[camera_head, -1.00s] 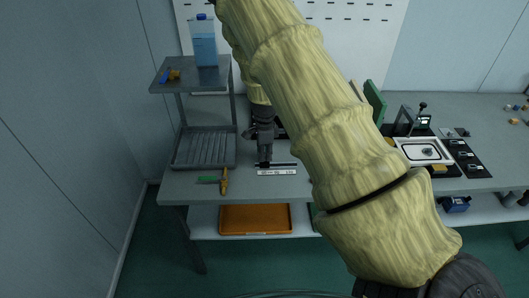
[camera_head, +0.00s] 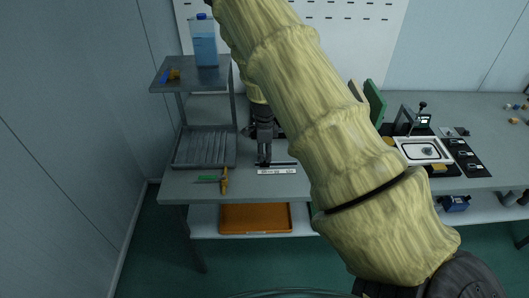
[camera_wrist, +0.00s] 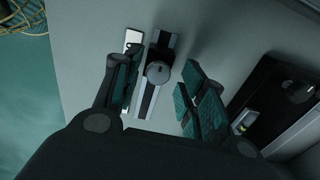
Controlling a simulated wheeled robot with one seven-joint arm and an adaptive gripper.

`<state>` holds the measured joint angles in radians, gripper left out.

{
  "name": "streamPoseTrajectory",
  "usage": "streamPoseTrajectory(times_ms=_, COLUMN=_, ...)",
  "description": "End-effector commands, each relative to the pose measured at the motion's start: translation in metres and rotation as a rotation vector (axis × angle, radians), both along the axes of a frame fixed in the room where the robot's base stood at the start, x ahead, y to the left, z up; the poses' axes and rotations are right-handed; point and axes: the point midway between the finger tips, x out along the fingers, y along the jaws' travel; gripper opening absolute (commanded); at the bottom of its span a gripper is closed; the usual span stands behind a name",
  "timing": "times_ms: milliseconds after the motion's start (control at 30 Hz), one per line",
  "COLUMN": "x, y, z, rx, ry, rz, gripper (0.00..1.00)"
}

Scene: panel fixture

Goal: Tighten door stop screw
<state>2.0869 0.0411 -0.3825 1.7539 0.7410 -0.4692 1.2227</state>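A dark rail with silver edges (camera_wrist: 146,98) lies on the bench and carries a round grey knob (camera_wrist: 158,72), seen from above in the wrist view. The knob looks like the stop screw. My gripper (camera_wrist: 162,80) is open, with one green-padded finger on each side of the knob in the picture. I see no finger touching the knob; the height gap cannot be told. In the head view my gripper (camera_head: 263,162) points down at the rail (camera_head: 283,163). The knob cannot be made out there.
A white labelled strip (camera_head: 277,171) lies beside the rail. A green-handled tool (camera_head: 208,178) and a yellow tool (camera_head: 224,181) lie to the left. A grey shelf rack (camera_head: 191,75) stands close on the left. In the wrist view a black device (camera_wrist: 275,92) is at right.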

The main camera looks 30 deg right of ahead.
Motion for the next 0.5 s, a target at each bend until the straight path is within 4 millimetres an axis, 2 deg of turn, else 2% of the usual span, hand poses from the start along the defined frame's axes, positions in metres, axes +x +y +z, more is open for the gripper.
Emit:
streamPoseTrajectory(times_ms=333, x=-0.001, y=0.0, z=0.002, rx=0.001, ry=0.002, rz=0.001, gripper=0.45)
streamPoseTrajectory(times_ms=500, x=0.0, y=0.0, z=0.019, rx=0.0, ry=0.0, rz=0.001, gripper=0.45)
